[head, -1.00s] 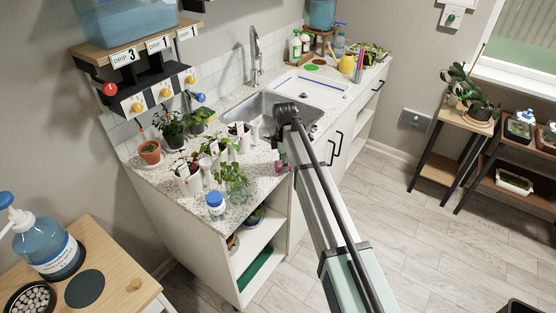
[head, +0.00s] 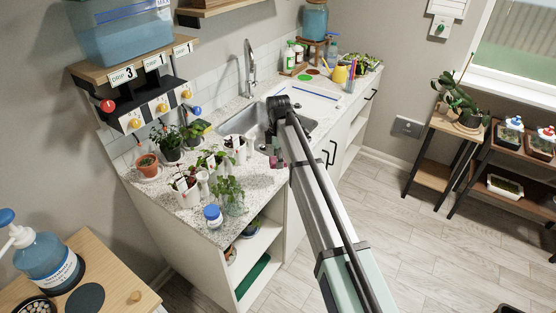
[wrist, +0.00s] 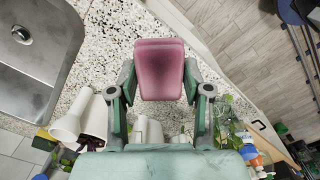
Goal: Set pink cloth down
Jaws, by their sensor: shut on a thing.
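The pink cloth (wrist: 160,70) is a folded, rounded block in the wrist view. My gripper (wrist: 160,88) is shut on it, with a green-padded finger on each side. In the head view the cloth (head: 273,162) shows small and pink below the end of my arm, with my gripper (head: 277,152) around it. It is over the speckled countertop (wrist: 115,30), between the sink and the counter's front edge. I cannot tell whether the cloth touches the countertop or hangs just above it.
The steel sink (wrist: 40,65) lies beside the cloth. Potted plants (head: 185,190) and a blue-capped jar (head: 213,216) crowd the near counter. A white lamp-like piece (wrist: 68,127) and other items stand close below my gripper in the wrist view.

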